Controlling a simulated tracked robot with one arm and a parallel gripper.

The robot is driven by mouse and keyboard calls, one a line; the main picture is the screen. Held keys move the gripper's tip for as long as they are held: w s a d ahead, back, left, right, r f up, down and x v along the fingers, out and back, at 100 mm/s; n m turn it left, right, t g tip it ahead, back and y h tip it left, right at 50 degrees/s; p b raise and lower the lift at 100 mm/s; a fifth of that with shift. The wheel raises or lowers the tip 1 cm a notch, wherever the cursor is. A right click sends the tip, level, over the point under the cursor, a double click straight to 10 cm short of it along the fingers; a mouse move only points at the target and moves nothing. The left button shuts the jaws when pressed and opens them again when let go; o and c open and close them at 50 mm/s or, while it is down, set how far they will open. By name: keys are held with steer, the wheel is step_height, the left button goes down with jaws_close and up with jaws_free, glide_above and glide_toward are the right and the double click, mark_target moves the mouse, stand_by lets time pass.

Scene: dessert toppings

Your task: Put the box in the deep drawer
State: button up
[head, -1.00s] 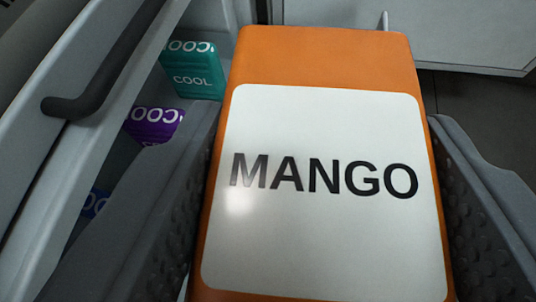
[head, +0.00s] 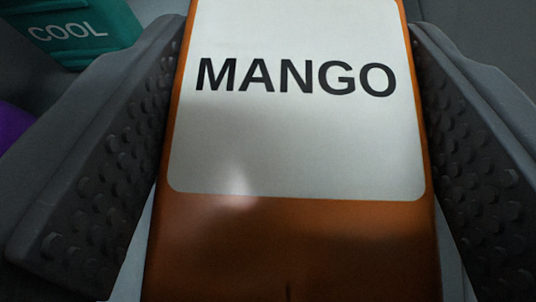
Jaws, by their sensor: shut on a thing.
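An orange box with a white label reading MANGO (head: 295,140) fills the middle of the head view. My gripper (head: 295,40) is shut on it, with one dark studded finger along each side. The box's top end runs out of the frame, and its lower end is in shadow. Plain grey surfaces (head: 470,30) show behind the fingers. I cannot tell which part of the drawer they belong to, or whether the box touches anything beneath it.
A teal box marked COOL (head: 75,32) stands at the upper left, close to my left finger. Part of a purple box (head: 18,138) shows at the left edge, partly hidden by that finger.

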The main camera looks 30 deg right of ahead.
step_height(320, 180, down, 8)
steer(key=b, duration=0.2)
steer(key=shift+d+b, duration=0.1)
steer(key=shift+b, duration=0.3)
steer(key=o, duration=1.2)
steer(key=p+v, duration=0.3)
steer(key=v, duration=0.9)
steer(key=shift+s, duration=0.1)
